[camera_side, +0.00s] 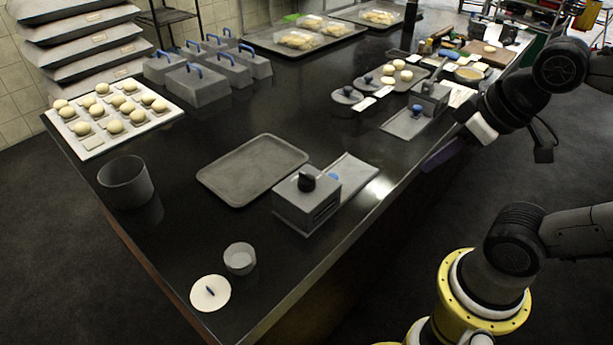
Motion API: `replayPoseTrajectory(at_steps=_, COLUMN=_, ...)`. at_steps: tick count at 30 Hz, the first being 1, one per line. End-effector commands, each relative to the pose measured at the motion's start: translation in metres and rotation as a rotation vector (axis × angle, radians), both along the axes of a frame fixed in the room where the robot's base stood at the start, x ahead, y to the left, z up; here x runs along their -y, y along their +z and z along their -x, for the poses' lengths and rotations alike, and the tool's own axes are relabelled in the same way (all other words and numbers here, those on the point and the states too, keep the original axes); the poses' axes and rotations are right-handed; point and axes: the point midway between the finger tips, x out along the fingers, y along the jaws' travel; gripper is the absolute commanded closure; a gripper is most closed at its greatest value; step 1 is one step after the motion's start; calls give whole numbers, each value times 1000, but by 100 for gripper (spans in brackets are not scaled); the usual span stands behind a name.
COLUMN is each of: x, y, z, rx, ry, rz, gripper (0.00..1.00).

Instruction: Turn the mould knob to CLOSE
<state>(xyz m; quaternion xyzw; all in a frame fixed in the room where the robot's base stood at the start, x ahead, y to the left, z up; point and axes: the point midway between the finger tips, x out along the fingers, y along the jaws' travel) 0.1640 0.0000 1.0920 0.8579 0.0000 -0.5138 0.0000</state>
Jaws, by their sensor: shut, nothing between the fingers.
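A grey box-shaped unit (308,205) with a black knob (306,182) on top stands near the front edge of the black table. It looks like the mould, but I cannot read any CLOSE mark or the knob's setting. A flat grey plate with a blue spot extends from its right side. A second, smaller unit with a blue knob (416,110) stands farther back along the same edge. My gripper (467,119) is at the right, by the table edge near that second unit and well apart from the black knob. It is small and dark here, shut and empty.
An empty grey tray (222,181) lies left of the box. A dark pot (125,184), small cup (240,259) and white disc (210,293) stand at left and front. Dough balls fill a white board (90,152). Blue-handled tins (195,85) stand behind. The table between is clear.

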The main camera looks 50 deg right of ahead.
Motion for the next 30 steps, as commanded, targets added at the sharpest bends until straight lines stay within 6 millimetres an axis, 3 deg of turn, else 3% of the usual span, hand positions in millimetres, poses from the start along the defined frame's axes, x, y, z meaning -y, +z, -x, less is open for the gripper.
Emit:
replayPoseTrajectory(at_steps=1, x=0, y=0, z=0, rx=0, ry=0, rz=0, gripper=96)
replayPoseTrajectory(at_steps=5, x=0, y=1, z=3, rx=-15, ry=27, rz=15, gripper=73)
replayPoseTrajectory(at_steps=8, x=0, y=19, z=-4, rx=-6, ry=60, rz=32, gripper=55)
replayPoseTrajectory(at_steps=14, x=-3, y=55, z=-45, rx=-73, ry=149, rz=66, gripper=19)
replayPoseTrajectory(at_steps=18, x=-7, y=70, z=-85, rx=-143, ry=213, rz=83, gripper=18)
replayPoseTrajectory(at_steps=22, x=-14, y=72, z=-128, rx=-217, ry=271, rz=95, gripper=18)
replayPoseTrajectory(at_steps=26, x=-22, y=62, z=-172, rx=-297, ry=322, rz=101, gripper=18)
replayPoseTrajectory(at_steps=30, x=-32, y=39, z=-212, rx=-374, ry=358, rz=102, gripper=18)
